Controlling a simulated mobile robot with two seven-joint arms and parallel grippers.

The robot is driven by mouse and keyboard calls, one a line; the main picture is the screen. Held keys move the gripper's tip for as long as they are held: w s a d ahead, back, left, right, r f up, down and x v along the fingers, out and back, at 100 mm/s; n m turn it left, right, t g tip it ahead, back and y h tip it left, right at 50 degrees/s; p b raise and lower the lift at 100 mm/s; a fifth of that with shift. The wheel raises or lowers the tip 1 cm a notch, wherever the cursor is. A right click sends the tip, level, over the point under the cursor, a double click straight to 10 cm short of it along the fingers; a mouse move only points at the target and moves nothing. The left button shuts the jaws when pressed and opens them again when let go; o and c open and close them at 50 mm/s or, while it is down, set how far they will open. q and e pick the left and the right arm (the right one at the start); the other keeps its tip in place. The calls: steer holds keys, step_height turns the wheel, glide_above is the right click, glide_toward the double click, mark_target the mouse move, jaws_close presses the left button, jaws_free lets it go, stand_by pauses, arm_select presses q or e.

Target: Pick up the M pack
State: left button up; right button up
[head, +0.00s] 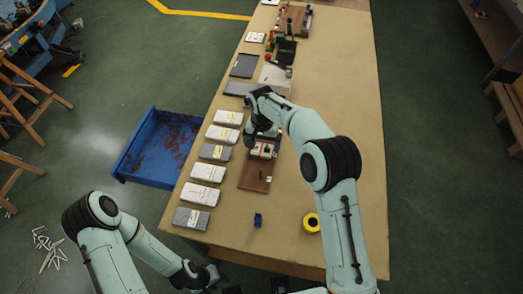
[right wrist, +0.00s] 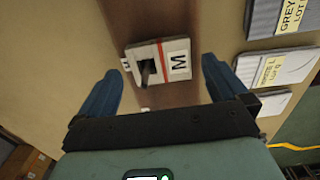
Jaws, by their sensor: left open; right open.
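The M pack (right wrist: 178,62) is a small white pack with a red band and a black letter M, lying on a brown board (head: 256,177). In the right wrist view it lies ahead of my open right gripper (right wrist: 162,90), between the lines of the two blue fingers and not touched by them. In the head view the right gripper (head: 262,136) is above the board and partly hides the pack (head: 263,150). My left gripper (head: 207,278) is low, off the near left edge of the table, and empty.
Several grey and white labelled packs (head: 208,172) line the table's left edge. A blue bin (head: 160,147) stands on the floor beside them. A small blue item (head: 258,220) and a yellow roll (head: 311,222) lie near the front. The right side of the table is largely clear.

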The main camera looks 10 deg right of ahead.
step_height(320, 180, down, 2)
steer(key=shift+f, duration=0.1)
steer(key=c, duration=1)
